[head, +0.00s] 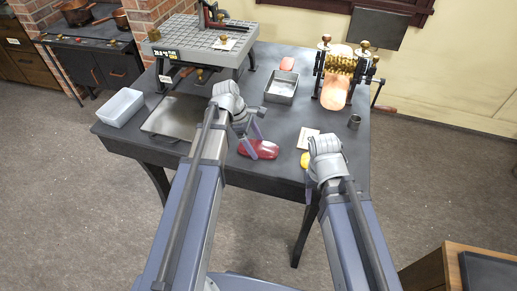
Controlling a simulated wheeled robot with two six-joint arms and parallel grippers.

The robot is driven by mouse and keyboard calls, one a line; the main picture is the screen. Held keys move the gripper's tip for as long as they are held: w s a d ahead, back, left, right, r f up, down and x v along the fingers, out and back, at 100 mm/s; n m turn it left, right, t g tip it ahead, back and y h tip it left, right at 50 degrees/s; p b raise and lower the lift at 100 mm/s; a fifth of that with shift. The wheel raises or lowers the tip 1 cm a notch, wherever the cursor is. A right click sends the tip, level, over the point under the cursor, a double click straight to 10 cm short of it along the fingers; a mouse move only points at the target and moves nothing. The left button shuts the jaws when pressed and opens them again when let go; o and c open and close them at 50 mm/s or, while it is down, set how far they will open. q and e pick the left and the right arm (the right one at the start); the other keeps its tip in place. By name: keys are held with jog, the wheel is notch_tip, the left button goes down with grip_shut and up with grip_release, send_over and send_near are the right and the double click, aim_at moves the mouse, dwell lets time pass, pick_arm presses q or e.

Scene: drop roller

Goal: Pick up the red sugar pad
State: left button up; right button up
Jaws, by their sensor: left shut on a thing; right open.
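The red sugar pad (265,150), a glossy translucent oblong, is at the front middle of the dark table (225,165). My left gripper (250,145) comes down over its left end and is shut on it. Whether the pad touches the table or is slightly raised I cannot tell. My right gripper (309,190) is open and empty, near the table's front right edge, to the right of the red pad. Its wrist hides part of the fingers.
Behind are a metal tray (281,92), an orange-pink piece (287,64) and the brass roller machine (343,66). A white bin (120,107) and flat plate (172,121) are at left.

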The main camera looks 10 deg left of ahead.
aim_at(256, 147)
pick_arm(q)
jog(key=shift+c, duration=0.7)
jog(key=shift+r, duration=0.15)
notch_tip(256, 147, up, 10)
jog(key=p, duration=1)
